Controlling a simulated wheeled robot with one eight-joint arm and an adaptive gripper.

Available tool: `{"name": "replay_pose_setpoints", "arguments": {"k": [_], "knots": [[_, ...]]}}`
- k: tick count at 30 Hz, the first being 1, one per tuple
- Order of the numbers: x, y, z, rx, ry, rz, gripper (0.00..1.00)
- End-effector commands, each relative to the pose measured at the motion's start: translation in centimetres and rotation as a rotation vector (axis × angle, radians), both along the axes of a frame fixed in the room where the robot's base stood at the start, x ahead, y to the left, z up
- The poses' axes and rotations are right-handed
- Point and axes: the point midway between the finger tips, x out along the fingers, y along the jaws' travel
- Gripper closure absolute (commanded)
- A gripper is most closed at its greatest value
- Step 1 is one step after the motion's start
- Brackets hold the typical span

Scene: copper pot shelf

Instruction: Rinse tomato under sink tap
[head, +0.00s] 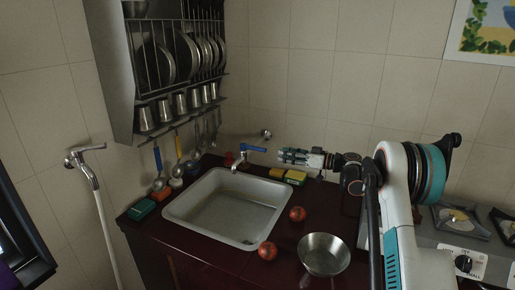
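The sink tap (240,161) stands at the back of the sink and has a blue handle (252,148). My gripper (282,156) points left, close to the right of the blue handle and above the yellow sponges. Whether it touches the handle, and whether its fingers are open or shut, is too small to tell.
A steel bowl (324,254) stands right of the tomatoes. Yellow sponges (279,173) lie behind the sink. A green block (142,209) and an orange one (161,194) lie left of it. A dish rack (180,55) hangs above. A stove (465,225) is at right.

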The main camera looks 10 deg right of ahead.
Motion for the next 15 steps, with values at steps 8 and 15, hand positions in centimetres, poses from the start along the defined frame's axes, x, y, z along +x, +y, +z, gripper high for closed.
{"name": "replay_pose_setpoints", "arguments": {"k": [8, 15], "knots": [[0.8, -1.0, -1.0, 0.026, -0.058, 0.000, 0.65], [2.8, 1.9, -1.1, 0.025, -0.057, 0.004, 0.65]]}}
